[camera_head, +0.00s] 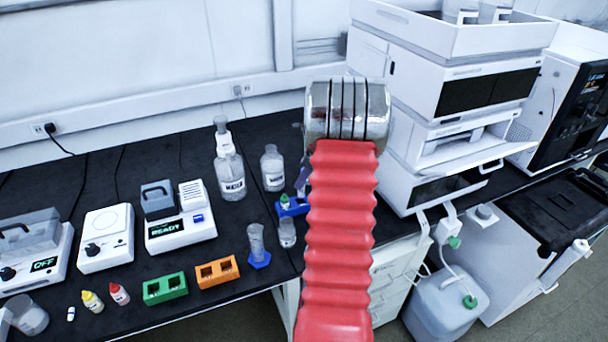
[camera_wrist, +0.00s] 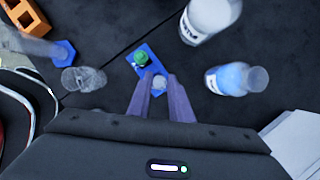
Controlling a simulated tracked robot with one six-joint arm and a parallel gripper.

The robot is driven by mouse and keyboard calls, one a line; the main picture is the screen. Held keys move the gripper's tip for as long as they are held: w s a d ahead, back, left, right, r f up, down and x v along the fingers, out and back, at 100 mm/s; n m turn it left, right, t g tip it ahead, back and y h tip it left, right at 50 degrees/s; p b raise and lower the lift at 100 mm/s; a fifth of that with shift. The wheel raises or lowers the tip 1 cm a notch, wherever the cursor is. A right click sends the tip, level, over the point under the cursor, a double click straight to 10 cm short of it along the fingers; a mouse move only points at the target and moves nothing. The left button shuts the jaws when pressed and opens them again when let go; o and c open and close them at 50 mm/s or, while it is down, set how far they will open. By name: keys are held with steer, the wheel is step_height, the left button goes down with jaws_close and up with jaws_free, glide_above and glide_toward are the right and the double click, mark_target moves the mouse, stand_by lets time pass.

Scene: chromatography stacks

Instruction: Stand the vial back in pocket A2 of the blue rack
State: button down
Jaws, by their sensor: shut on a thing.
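The blue rack (camera_wrist: 147,67) lies on the dark bench in the wrist view; it also shows in the head view (camera_head: 299,209), partly behind my red arm. A green-capped vial (camera_wrist: 141,57) stands in its far pocket. My gripper (camera_wrist: 160,88) has its purple fingers closed on a vial with a pale top (camera_wrist: 159,82). This vial is over the near end of the rack, beside the green-capped one. I cannot tell whether it is in the pocket or above it. Its lower part is hidden, and no pocket label is readable.
A clear beaker (camera_wrist: 83,80) stands left of the rack. A cylinder on a blue foot (camera_head: 257,247), an orange block (camera_head: 217,272) and a green block (camera_head: 165,289) are to the left.

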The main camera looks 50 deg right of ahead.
steer(key=shift+f, duration=0.8)
steer(key=shift+w+f, duration=0.1)
steer(key=shift+f, duration=1.5)
stand_by(1.0)
steer(key=c, duration=1.5)
jaws_free()
steer(key=shift+o, duration=0.5)
steer(key=shift+o, duration=1.4)
steer(key=shift+w, duration=0.1)
steer(key=shift+r, duration=0.1)
steer(key=shift+r, duration=3.4)
